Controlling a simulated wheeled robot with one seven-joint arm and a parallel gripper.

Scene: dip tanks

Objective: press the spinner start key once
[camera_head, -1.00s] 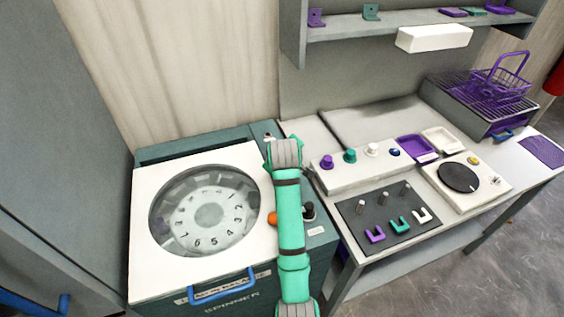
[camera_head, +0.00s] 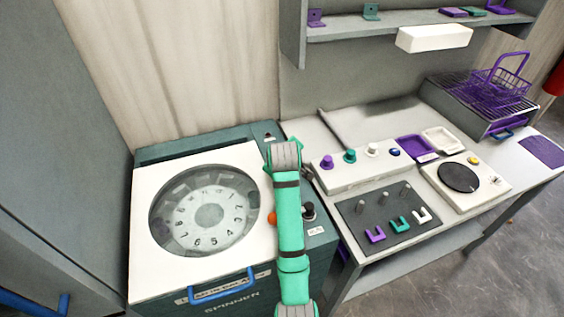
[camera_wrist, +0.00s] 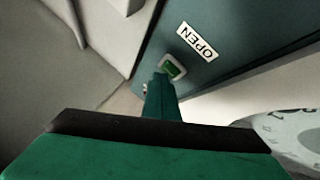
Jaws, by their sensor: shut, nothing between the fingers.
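The spinner (camera_head: 146,215) is a teal box with a white lid, blue handle and round window over a numbered dial, and it stands at the left. In the wrist view, my gripper (camera_wrist: 160,80) is shut and empty, its tip over or just beside a small green key (camera_wrist: 173,67) in a pale frame. I cannot tell whether it touches the key. In the head view my arm hides the gripper and much of this panel.
A black knob (camera_head: 308,211) and an orange round part (camera_head: 272,218) flank my arm on the spinner. The bench to the right holds a white knob panel (camera_head: 335,181), a dark pegged plate (camera_head: 360,234) and a purple basket (camera_head: 500,79). A shelf (camera_head: 350,29) hangs above.

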